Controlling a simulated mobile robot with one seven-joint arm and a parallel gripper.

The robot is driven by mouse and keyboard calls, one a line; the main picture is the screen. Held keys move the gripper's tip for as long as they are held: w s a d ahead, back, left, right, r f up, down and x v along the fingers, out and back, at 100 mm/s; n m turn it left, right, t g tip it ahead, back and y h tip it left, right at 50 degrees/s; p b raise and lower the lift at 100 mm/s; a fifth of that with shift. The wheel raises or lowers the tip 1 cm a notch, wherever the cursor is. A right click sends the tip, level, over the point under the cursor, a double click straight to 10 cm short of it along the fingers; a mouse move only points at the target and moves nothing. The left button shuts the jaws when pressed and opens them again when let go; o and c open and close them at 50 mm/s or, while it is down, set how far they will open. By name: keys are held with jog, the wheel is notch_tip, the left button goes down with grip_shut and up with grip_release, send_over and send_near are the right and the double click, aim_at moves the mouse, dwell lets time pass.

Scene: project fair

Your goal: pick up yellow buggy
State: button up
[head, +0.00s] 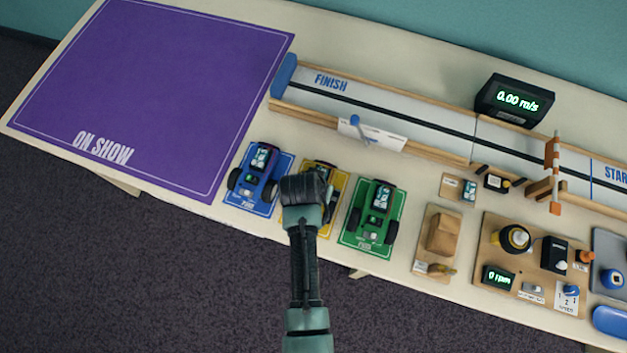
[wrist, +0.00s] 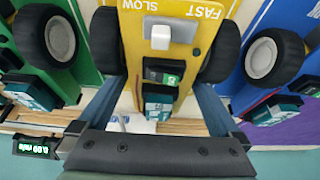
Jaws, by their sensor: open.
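The yellow buggy (head: 322,167) stands on a yellow card between a blue and a green buggy, mostly hidden by my gripper (head: 310,190) in the head view. In the wrist view the yellow buggy (wrist: 132,45) fills the middle, with black wheels, a white switch and the words SLOW and FAST. My gripper (wrist: 158,95) is open in the wrist view, with one finger on each side of the buggy's body, close behind its wheels. I cannot tell whether the fingers touch it.
The blue buggy (head: 257,180) is close on the left and the green buggy (head: 375,212) close on the right. Behind runs a track (head: 400,116) with wooden rails. A bare purple ON SHOW mat (head: 150,90) lies at the left. The table's front edge is near.

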jog(key=c, duration=0.9)
jog(key=shift+c, duration=0.5)
jog(key=shift+r, duration=0.1)
